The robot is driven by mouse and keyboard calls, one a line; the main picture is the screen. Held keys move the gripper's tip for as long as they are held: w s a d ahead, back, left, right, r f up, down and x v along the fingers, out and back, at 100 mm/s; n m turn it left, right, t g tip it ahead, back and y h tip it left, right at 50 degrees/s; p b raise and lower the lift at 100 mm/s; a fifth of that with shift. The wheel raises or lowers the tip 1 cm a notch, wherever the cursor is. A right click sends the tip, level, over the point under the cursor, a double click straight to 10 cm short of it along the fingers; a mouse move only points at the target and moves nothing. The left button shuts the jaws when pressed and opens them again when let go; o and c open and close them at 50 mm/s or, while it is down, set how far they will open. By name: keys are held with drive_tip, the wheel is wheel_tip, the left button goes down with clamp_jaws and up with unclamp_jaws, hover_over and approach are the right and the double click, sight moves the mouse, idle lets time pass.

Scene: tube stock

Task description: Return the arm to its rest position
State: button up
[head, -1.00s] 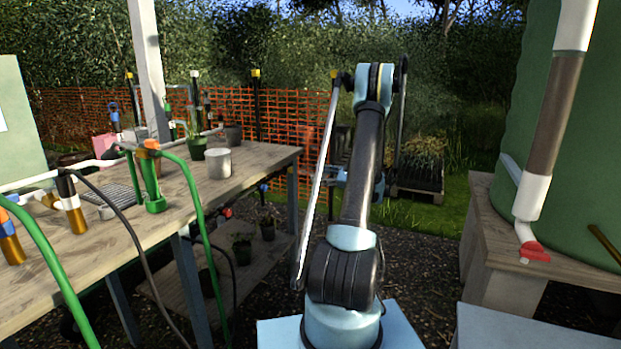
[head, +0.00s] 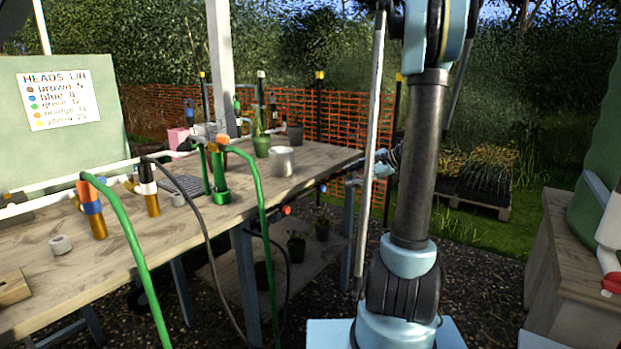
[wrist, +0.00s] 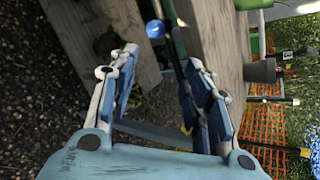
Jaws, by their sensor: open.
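My arm (head: 420,150) stands upright in the right half of the head view, its top cut off by the upper edge. My gripper (wrist: 162,60) shows in the wrist view with its two blue fingers apart and nothing between them. In the head view the gripper (head: 384,165) is partly hidden behind my arm, near the far right end of the wooden workbench (head: 320,160). In the wrist view, a blue ball-like end (wrist: 154,29) shows just beyond the fingertips, and wooden boards lie behind it.
A sign board (head: 60,145) stands at left. A wooden stand (head: 572,265) is at right. Gravel and grass lie between bench and stand.

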drive_tip(key=s+a+f+n+g+h, duration=0.1)
drive_tip(key=s+a+n+h, duration=0.15)
drive_tip(key=s, duration=0.75)
drive_tip(key=s+a+f+n+g+h, duration=0.1)
drive_tip(key=s+n+h, duration=0.25)
drive_tip(key=s, duration=0.65)
drive_tip(key=s+d+f+n+h, duration=0.2)
drive_tip(key=s+d+f+n, duration=0.1)
drive_tip(key=s, duration=0.5)
drive_tip(key=s+d+f+n+h, duration=0.2)
drive_tip(key=s+d+f+n, duration=0.1)
drive_tip(key=s, duration=0.5)
drive_tip(key=shift+s+f+n+g, duration=0.35)
drive_tip(key=shift+f+n+g, duration=0.05)
drive_tip(key=shift+f+n, duration=0.1)
drive_tip(key=shift+a, duration=0.1)
drive_tip(key=shift+c, duration=1.4)
